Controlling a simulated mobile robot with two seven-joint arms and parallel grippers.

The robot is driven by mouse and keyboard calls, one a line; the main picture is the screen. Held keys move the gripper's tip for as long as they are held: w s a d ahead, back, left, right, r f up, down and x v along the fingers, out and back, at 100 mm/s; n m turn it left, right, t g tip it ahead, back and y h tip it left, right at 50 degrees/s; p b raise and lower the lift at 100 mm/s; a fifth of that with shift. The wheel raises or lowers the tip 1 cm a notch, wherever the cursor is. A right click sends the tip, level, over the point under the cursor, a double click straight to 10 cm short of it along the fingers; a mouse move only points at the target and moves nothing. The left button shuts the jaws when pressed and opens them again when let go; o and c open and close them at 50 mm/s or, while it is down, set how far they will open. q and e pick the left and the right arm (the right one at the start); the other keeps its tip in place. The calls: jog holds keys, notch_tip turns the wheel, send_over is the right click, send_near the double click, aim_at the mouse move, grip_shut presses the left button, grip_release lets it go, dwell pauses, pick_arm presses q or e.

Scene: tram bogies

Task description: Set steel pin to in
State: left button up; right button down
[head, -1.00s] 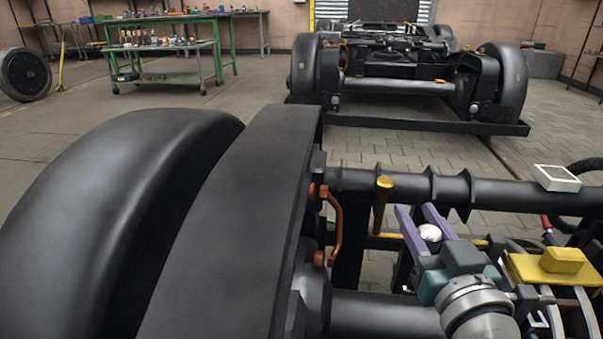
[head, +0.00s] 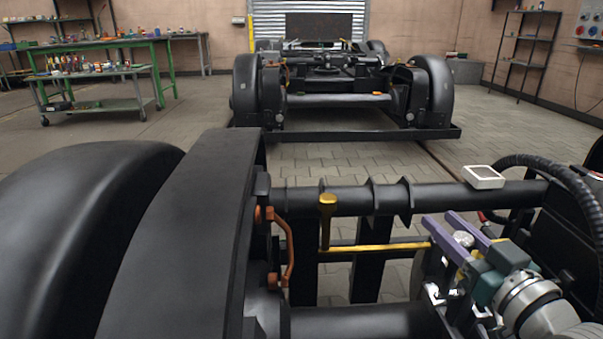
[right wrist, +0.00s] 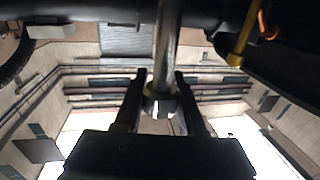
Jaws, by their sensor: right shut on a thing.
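My right gripper (head: 450,232), with purple fingers, is at the right of the head view, by the near bogie's frame. It is shut on the round silver knob of the steel pin (head: 463,239). In the right wrist view the steel pin (right wrist: 167,45) runs from between the two dark fingers up past the picture's top edge, crossing a dark beam there. Its far end is out of view, so I cannot tell whether it sits in a hole. My left gripper is not in view.
A yellow T-shaped handle (head: 327,215) stands left of the gripper, near a horizontal yellow bar (head: 375,247). A white-framed box (head: 483,177) sits on the black cross tube (head: 360,198). An orange-brown grab handle (head: 287,250) and a large dark wheel (head: 80,240) are left. Black hoses curve at right.

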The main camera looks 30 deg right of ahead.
jog(key=c, duration=0.9)
grip_release()
jog(key=shift+s+d, duration=0.1)
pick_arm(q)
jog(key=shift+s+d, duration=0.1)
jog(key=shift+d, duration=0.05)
pick_arm(e)
jog(key=o, duration=0.4)
jog(key=shift+s+d, duration=0.1)
jog(key=shift+d, duration=0.05)
pick_arm(q)
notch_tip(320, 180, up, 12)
jog(key=p, duration=1.2)
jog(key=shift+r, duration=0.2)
pick_arm(e)
notch_tip(320, 180, up, 20)
